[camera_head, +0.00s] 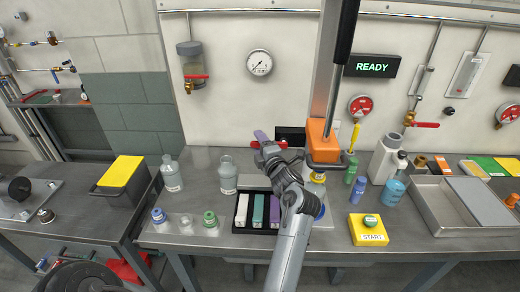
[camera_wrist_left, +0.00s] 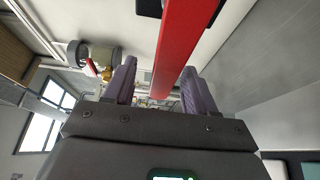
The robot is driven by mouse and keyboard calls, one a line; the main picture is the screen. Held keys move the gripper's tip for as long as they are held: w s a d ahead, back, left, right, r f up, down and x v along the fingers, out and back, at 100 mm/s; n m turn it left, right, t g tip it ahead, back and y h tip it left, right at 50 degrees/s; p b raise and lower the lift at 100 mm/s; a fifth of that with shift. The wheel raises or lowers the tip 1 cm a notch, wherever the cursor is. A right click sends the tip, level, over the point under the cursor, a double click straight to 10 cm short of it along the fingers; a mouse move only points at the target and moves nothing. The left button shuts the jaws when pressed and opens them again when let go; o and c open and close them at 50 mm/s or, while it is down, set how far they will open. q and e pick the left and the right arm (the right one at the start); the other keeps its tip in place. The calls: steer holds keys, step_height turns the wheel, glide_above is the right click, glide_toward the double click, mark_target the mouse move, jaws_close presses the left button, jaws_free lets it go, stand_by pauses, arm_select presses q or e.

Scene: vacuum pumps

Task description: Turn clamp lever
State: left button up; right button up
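A red lever (camera_head: 255,145) shows at the back wall, partly hidden behind my left gripper (camera_head: 261,136). In the left wrist view the red lever (camera_wrist_left: 183,45) runs between the two purple fingers of my left gripper (camera_wrist_left: 160,90). The fingers are apart. My right gripper is not in view.
An orange block (camera_head: 322,141) with a dark handle stands just right of my left gripper. Below are a black tray (camera_head: 235,228) of coloured blocks and a yellow START box (camera_head: 368,231). Glass bottles (camera_head: 228,178) stand to the left. A READY sign (camera_head: 372,66) hangs above.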

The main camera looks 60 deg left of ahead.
arm_select(q)
steer(key=shift+d, duration=0.15)
steer(key=shift+d, duration=0.8)
steer(key=shift+d, duration=0.15)
